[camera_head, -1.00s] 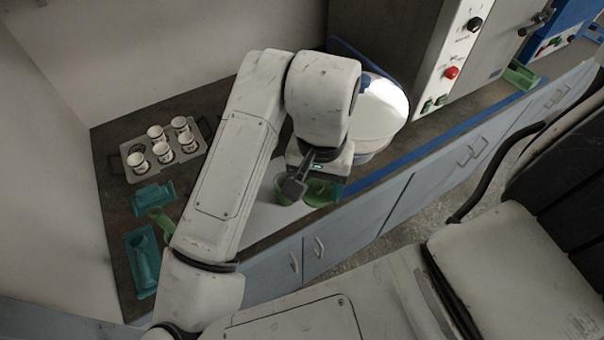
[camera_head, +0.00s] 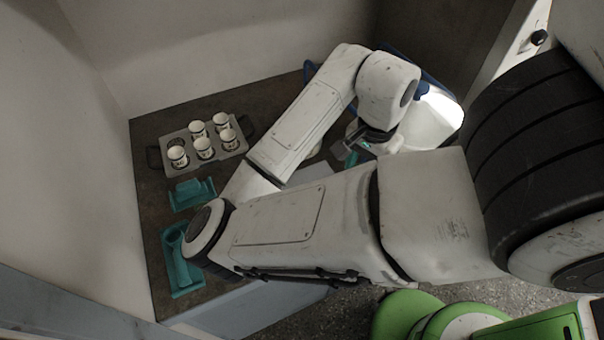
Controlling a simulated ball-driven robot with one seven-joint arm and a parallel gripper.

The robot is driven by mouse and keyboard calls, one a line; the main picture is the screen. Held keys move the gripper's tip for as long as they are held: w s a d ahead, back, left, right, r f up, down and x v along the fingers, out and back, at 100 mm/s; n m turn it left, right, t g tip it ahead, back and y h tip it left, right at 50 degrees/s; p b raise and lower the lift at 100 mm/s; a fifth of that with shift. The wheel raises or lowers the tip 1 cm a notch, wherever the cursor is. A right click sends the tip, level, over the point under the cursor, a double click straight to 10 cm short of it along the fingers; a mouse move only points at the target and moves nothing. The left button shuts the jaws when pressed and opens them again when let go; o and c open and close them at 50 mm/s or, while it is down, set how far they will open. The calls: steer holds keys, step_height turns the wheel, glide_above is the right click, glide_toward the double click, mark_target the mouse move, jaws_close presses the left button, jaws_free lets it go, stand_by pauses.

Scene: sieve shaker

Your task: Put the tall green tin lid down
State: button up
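My gripper (camera_head: 347,151) is at the end of my bent arm, low over the right part of the counter, beside a white and blue rounded object. A small bit of teal green (camera_head: 352,159) shows at its fingers. I cannot tell whether this is the tall green tin lid or something behind it. The fingers are small and partly covered by my arm, so their opening and any grip are not clear. No green tin or lid shows clearly; my arm covers much of the counter.
A grey tray (camera_head: 237,152) with several white cups stands at the counter's back left. Two teal holders, a small one (camera_head: 192,194) and a longer one (camera_head: 178,268), lie in front of it. The white and blue object (camera_head: 432,118) stands at right. A pale board (camera_head: 312,172) shows partly.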

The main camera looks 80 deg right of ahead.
steer(key=w+d+f, duration=0.4)
steer(key=w+d, duration=0.1)
steer(key=w, duration=0.2)
glide_above(316, 175)
steer(key=f, duration=0.3)
steer(key=s+f, duration=0.1)
steer(key=shift+a+f, duration=0.35)
steer(key=shift+w+d+f, duration=0.2)
steer(key=shift+w+f, duration=0.1)
steer(key=shift+f, duration=0.15)
steer(key=shift+w+d+f+p, duration=0.15)
steer(key=shift+f+p, duration=0.4)
steer(key=shift+f, duration=1.15)
steer(key=shift+f, duration=0.15)
steer(key=o, duration=1)
steer(key=shift+o, duration=0.2)
